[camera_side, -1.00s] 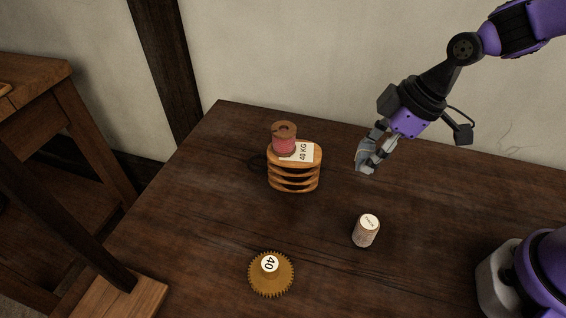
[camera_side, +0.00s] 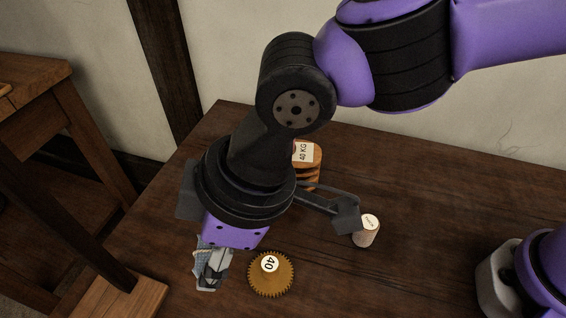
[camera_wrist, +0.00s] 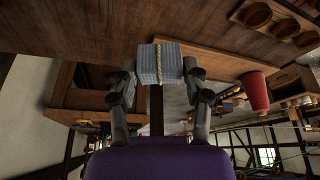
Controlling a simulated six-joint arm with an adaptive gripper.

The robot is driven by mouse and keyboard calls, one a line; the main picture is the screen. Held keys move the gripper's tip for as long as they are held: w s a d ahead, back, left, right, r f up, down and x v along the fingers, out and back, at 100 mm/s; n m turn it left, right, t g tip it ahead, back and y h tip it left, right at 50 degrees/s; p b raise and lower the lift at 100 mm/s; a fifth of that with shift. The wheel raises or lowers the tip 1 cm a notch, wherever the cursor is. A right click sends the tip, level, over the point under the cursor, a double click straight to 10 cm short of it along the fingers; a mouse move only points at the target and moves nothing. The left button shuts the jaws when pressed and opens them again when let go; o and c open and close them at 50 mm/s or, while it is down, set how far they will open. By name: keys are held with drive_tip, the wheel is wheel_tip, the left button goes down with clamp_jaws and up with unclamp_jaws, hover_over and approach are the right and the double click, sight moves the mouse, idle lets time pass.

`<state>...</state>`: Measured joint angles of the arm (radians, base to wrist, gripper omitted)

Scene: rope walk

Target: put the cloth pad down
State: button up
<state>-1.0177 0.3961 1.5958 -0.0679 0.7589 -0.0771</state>
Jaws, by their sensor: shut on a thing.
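The cloth pad (camera_wrist: 160,62) is a grey-blue striped bundle with a tan cord around its middle. My gripper (camera_wrist: 161,76) is shut on it, one finger at each side, in the wrist view. In the side view my gripper (camera_side: 212,278) points down near the table's left side, left of the brass gear. The pad (camera_side: 201,256) shows there only in part, behind the finger. I cannot tell its height over the table.
The brass gear (camera_side: 270,281) marked 40 lies close right of my gripper. A white-labelled cylinder (camera_side: 366,233) stands farther right. The dark table (camera_side: 420,250) is clear right of the cylinder.

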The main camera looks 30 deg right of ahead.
drive_tip(key=shift+s+a+f, duration=0.1)
drive_tip(key=shift+s+a, duration=0.15)
drive_tip(key=shift+a, duration=0.2)
drive_tip(key=shift+s+a+f, duration=0.1)
drive_tip(key=shift+s+a, duration=0.15)
drive_tip(key=shift+a, duration=0.2)
drive_tip(key=shift+w+a+f, duration=0.15)
drive_tip(key=shift+a+f, duration=0.05)
drive_tip(key=w+f, duration=0.2)
drive_tip(key=w, duration=0.1)
drive_tip(key=w+d+f, duration=0.1)
drive_tip(key=w+f, duration=0.1)
drive_tip(key=w, duration=0.2)
drive_tip(key=w+f, duration=0.2)
drive_tip(key=w, duration=0.1)
drive_tip(key=shift+w+d+f, duration=0.25)
drive_tip(key=shift+w+d, duration=0.05)
drive_tip(key=shift+w, duration=0.05)
drive_tip(key=shift+f, duration=2)
drive_tip(key=shift+f, duration=0.15)
drive_tip(key=o, duration=0.9)
drive_tip(key=shift+o, duration=0.2)
